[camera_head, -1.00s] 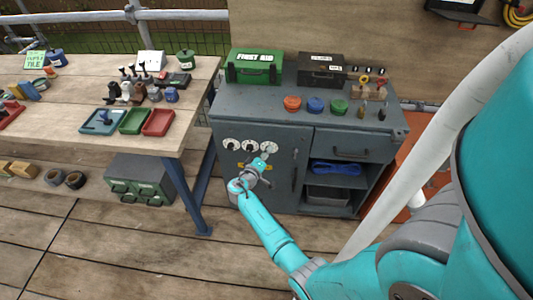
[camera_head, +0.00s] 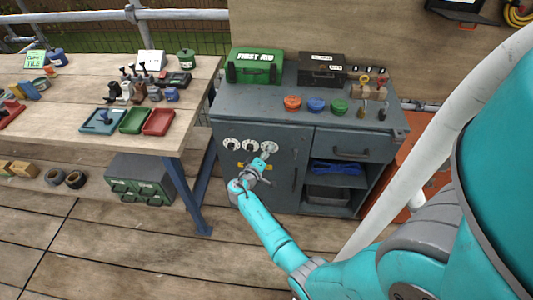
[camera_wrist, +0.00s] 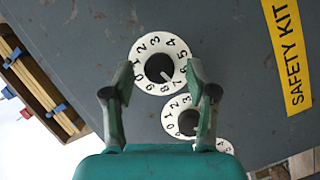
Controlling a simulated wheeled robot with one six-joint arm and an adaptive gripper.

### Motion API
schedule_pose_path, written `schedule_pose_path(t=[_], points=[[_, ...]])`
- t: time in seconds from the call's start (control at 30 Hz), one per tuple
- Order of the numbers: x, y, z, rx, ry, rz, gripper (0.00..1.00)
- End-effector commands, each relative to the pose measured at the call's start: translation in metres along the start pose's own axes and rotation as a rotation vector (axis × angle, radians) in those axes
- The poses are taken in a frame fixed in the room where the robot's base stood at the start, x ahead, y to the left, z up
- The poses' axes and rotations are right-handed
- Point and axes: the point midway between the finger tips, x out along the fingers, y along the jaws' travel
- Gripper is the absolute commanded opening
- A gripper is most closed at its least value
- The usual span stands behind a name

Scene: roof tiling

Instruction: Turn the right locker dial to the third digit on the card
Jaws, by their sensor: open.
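The right locker dial (camera_wrist: 145,60) is a white numbered disc with a black knob; it also shows on the grey cabinet in the head view (camera_head: 272,147). Its white pointer appears to aim near the 7. My gripper (camera_wrist: 161,72) is open, its fingers on either side of this dial in the wrist view, with nothing held; I cannot tell if they touch the knob. In the head view my gripper (camera_head: 265,158) is at the dial and partly covers it. A white card-like sign (camera_head: 151,58) stands on the workbench; its writing is unreadable. Which item is the card is unclear.
A yellow SAFETY KIT label (camera_wrist: 287,55) is on the same door. The wooden workbench (camera_head: 75,115) with trays stands left of the cabinet (camera_head: 255,120).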

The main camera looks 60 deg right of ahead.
Motion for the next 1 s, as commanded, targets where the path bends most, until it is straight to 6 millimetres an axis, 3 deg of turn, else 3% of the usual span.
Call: schedule_pose_path(t=[0.17,0.7,1.0], points=[[-0.012,-0.001,0.000,0.000,0.002,-0.001,0.57],[-0.106,-0.001,0.000,-0.001,0.002,-0.002,0.57],[-0.120,-0.001,0.000,0.000,0.000,-0.001,0.57]])
